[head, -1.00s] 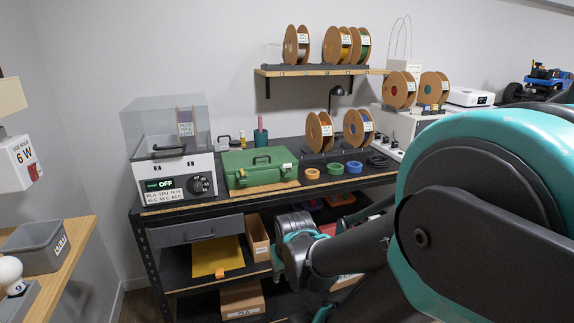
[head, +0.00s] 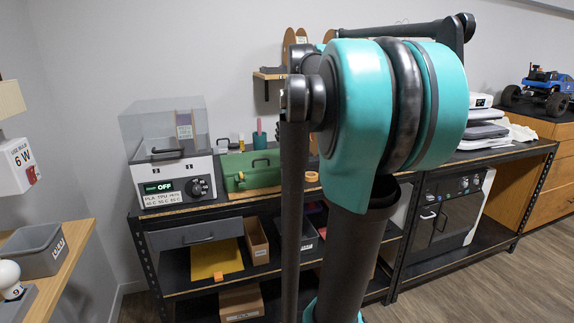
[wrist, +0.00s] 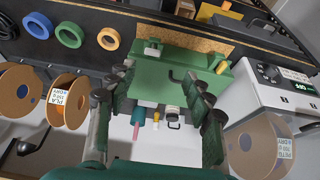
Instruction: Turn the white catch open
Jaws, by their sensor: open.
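The green case (head: 236,164) sits shut on the workbench in the head view, its right part hidden behind my arm. The white catch (wrist: 152,48) is on the front of the case, left of the handle in this view. A yellow catch (wrist: 221,67) is on the other side. My gripper (wrist: 157,78) is open and empty. Its fingers point toward the case with the white catch between their lines, apart from it. The head view does not show the gripper.
A filament dryer (head: 175,170) with a clear lid stands left of the case; it also shows in the wrist view (wrist: 268,90). Coloured tape rolls (wrist: 69,35) and cardboard spools (wrist: 66,103) lie on the other side.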

